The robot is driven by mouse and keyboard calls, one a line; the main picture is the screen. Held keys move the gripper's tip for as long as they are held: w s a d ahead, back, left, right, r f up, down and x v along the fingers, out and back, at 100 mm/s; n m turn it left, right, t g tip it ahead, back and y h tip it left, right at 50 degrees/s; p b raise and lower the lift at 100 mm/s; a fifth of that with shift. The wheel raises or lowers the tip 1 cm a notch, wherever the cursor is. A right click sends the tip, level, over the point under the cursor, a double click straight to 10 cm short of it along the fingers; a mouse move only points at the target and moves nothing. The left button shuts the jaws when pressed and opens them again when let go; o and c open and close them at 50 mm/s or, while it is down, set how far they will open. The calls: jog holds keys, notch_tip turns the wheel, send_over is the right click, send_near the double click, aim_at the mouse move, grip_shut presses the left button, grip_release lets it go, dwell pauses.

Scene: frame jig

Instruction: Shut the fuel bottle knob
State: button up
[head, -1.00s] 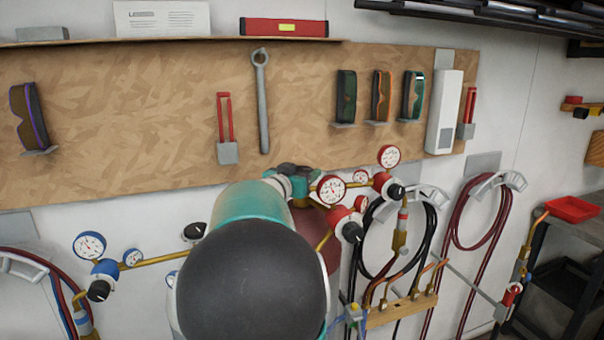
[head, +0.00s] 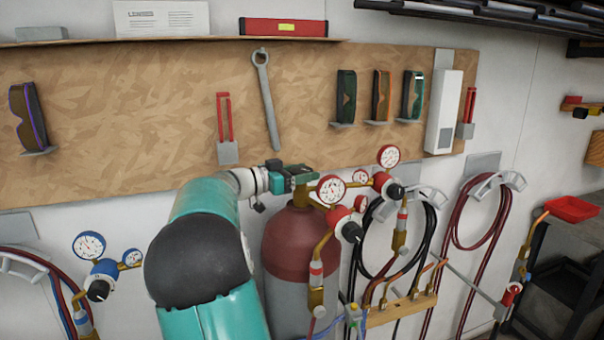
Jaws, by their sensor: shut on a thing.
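The fuel bottle (head: 300,245) is a dark red cylinder with a grey lower body, upright below the board. A brass valve (head: 301,196) stands on its top, with gauges and regulators to the right. My gripper (head: 302,174), dark green at its end, reaches in from the left at the valve's top.
Blue-gauged regulators (head: 97,268) are left of my arm. Red-gauged regulators (head: 345,215) stand close right of the bottle. A torch rack (head: 400,308) and hoses are further right. A wrench (head: 266,100) hangs tilted on the board (head: 170,100) above.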

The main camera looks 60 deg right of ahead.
aim_at(302, 170)
jog(key=shift+m+g+y, duration=1.2)
jog(key=shift+g+y, duration=0.1)
jog(key=shift+g, duration=0.1)
jog(key=o, duration=1)
jog(key=r, duration=0.4)
jog(key=shift+s+a, duration=0.15)
jog(key=shift+a, duration=0.2)
jog(key=s+a+r, duration=0.2)
jog(key=a+r, duration=0.1)
jog(key=a, duration=0.1)
jog(key=s+a+r, duration=0.2)
jog(key=a+r, duration=0.1)
jog(key=a, duration=0.1)
jog(key=s+a+r, duration=0.2)
jog(key=a+r, duration=0.1)
jog(key=shift+s+a, duration=0.1)
jog(key=shift+a, duration=0.3)
